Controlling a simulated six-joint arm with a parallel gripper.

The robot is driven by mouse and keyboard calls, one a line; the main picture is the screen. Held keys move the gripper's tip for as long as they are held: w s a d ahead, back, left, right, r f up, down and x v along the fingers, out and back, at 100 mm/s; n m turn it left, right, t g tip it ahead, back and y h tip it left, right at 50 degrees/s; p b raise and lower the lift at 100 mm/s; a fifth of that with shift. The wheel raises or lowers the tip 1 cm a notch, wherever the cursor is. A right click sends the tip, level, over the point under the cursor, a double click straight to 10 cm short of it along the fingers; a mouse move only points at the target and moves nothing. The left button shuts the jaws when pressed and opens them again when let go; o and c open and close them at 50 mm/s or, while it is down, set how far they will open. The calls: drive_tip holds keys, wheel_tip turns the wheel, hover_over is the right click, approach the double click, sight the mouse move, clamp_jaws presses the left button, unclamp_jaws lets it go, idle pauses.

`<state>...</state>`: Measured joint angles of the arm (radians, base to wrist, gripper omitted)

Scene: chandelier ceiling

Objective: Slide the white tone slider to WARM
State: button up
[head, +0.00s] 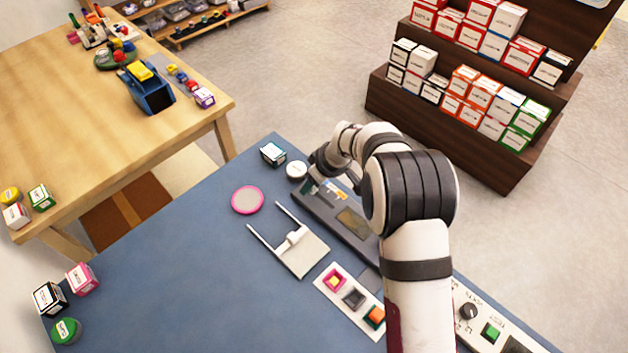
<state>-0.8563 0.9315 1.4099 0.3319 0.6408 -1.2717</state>
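A dark control panel (318,212) lies on the blue table, partly covered by my arm. It carries small white and orange parts (338,191) near its far end and a dull yellow-brown window (352,222). I cannot make out which part is the white tone slider, and no WARM label is readable. My gripper (316,182) is low over the far left end of this panel. Its fingers are too small and too hidden by my wrist to show whether they are open or touch anything.
A pale plate with two white arms (300,257), a button strip (330,309), a pink-rimmed disc (248,200), a white round lid (296,170) and a small box (273,153) surround the panel. A knob panel (468,312) is at lower right. The table's left middle is clear.

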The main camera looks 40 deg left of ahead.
clamp_jaws()
